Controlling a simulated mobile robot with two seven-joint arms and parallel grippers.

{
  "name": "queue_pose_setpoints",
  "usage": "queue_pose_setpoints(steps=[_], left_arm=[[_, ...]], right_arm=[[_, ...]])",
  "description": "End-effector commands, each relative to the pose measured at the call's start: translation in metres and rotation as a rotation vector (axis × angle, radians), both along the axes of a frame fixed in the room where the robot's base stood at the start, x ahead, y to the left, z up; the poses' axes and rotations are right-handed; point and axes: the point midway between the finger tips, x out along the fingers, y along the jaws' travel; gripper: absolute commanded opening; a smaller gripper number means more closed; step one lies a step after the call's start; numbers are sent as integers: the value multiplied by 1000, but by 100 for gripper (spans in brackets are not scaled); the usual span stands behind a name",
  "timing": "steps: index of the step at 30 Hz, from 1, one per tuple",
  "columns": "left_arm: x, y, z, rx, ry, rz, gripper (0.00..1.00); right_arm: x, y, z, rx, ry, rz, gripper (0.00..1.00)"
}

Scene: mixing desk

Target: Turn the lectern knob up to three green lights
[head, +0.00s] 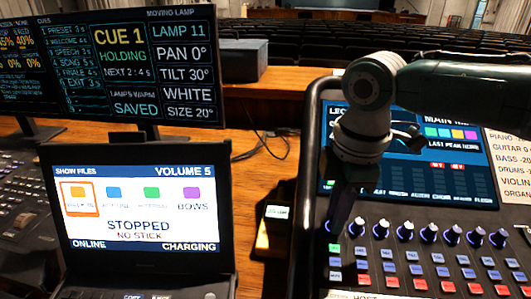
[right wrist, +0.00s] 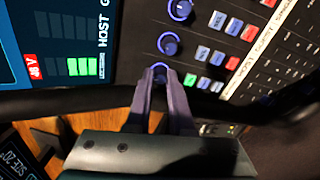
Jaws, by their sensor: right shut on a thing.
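The lectern knob (right wrist: 161,70) is the end knob of the row on the mixing desk (head: 308,180). In the right wrist view its blue-ringed edge shows between the fingertips. My right gripper (head: 337,226) comes down from above onto it and is shut on it; in the right wrist view the two fingers (right wrist: 160,84) close around it. In the head view the gripper hides most of the knob. My left gripper is not in view.
More knobs (head: 405,230) stand in a row to the right, above coloured buttons (head: 412,268). A laptop (head: 140,215) and monitors (head: 160,60) stand at the left. A small device (head: 275,228) lies on the wooden table between the laptop and the desk.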

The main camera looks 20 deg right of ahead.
Motion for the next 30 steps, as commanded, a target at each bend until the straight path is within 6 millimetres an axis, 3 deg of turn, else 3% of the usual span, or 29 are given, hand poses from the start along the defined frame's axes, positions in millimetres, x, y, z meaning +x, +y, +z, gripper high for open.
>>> queue_pose_setpoints(steps=[1,3,14,15,22,30], left_arm=[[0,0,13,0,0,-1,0],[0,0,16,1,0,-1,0],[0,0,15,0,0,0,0],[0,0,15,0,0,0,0],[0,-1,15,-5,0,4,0],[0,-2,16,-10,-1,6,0]], right_arm=[[-1,1,6,7,2,-47,0],[-1,1,4,11,-2,-101,0],[0,1,1,15,-7,-137,0],[0,1,1,15,-7,-137,25],[0,1,0,14,-8,-136,50],[0,0,2,14,-8,-135,50]])
